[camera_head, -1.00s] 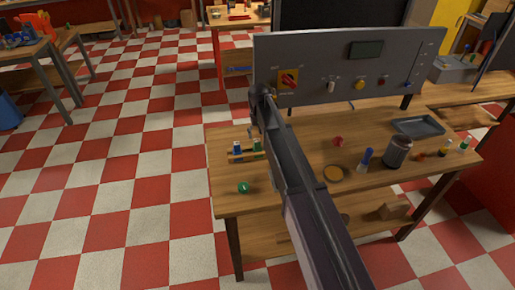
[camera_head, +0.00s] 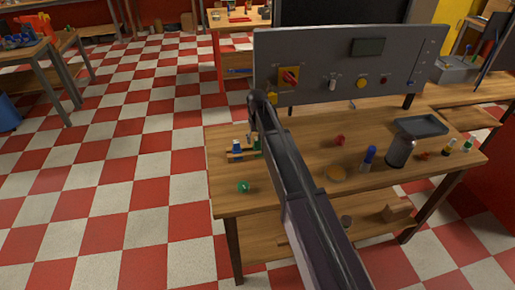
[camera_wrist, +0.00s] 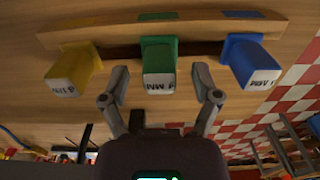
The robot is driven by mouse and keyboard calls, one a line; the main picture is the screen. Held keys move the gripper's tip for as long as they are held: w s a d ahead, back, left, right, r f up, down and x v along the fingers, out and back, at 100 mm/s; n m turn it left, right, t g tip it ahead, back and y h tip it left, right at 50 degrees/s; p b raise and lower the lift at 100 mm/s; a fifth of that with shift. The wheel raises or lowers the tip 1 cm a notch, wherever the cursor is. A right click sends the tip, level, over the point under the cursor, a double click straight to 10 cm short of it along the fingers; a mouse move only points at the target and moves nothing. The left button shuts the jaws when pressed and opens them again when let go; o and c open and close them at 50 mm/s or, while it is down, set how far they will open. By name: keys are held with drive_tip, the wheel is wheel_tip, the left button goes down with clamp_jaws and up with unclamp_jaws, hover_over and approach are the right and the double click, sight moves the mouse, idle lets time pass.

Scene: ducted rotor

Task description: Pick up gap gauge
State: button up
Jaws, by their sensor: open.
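Three gap gauges stand in a row on a wooden rack (camera_wrist: 215,17) in the wrist view. They are a yellow gauge (camera_wrist: 76,62) at left, a green gauge (camera_wrist: 159,60) in the middle and a blue gauge (camera_wrist: 246,58) at right, each with an "MM" label on its end face. My gripper (camera_wrist: 160,82) is open, its fingers either side of the green gauge with gaps showing. In the head view, the blue gauge (camera_head: 237,145) and part of the green gauge (camera_head: 257,146) show at the table's left; my arm hides the yellow one.
A grey control panel (camera_head: 330,70) stands along the table's back.

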drive_tip(key=shift+f+b, duration=0.55)
drive_tip(key=shift+f, duration=0.3)
drive_tip(key=shift+c, duration=0.2)
clamp_jaws()
